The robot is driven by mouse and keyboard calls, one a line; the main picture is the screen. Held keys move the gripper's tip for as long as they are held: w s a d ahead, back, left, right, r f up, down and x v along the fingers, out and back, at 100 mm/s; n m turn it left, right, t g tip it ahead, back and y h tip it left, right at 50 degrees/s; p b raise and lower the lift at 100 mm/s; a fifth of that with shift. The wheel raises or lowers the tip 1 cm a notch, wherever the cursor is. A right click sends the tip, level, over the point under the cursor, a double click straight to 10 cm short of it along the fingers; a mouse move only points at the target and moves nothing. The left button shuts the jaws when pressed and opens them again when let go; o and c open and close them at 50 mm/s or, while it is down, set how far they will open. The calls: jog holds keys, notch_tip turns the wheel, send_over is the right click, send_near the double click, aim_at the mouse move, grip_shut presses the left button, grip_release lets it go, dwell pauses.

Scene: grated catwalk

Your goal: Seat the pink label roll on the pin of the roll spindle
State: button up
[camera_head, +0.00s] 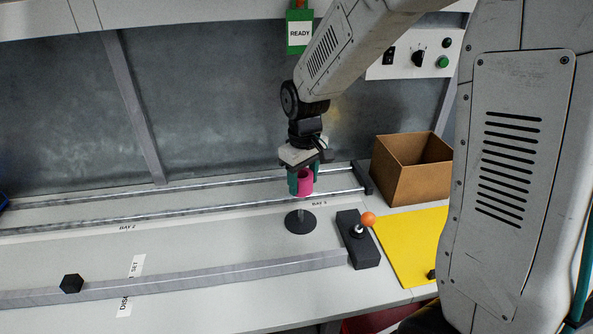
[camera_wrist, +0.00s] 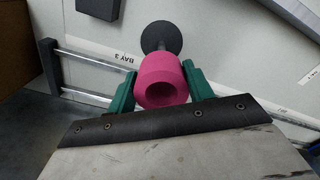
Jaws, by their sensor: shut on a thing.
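The pink label roll (camera_head: 305,182) is held between the green fingers of my gripper (camera_head: 302,184). In the wrist view the roll (camera_wrist: 162,72) shows its open bore, with a green finger of my gripper (camera_wrist: 161,92) on each side. The roll spindle has a round dark base (camera_head: 300,222) standing on the bench, with a thin pale pin (camera_head: 300,205) rising toward the roll. In the wrist view the base (camera_wrist: 162,37) lies beyond the roll. The roll is above the base; whether the pin tip is inside the bore is hidden.
A black block with an orange-knobbed lever (camera_head: 368,219) stands just right of the spindle. An open cardboard box (camera_head: 410,180) and a yellow mat (camera_head: 408,250) lie farther right. Rails (camera_head: 190,188) run behind; a grey bar (camera_head: 200,280) with a black knob (camera_head: 71,283) runs in front.

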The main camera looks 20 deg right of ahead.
aim_at(303, 194)
jog(key=shift+a+f, duration=0.15)
jog(key=shift+f, duration=2.25)
jog(key=shift+s, duration=0.15)
jog(key=shift+f, duration=2.95)
jog(key=o, duration=1.5)
jog(key=shift+c, duration=0.2)
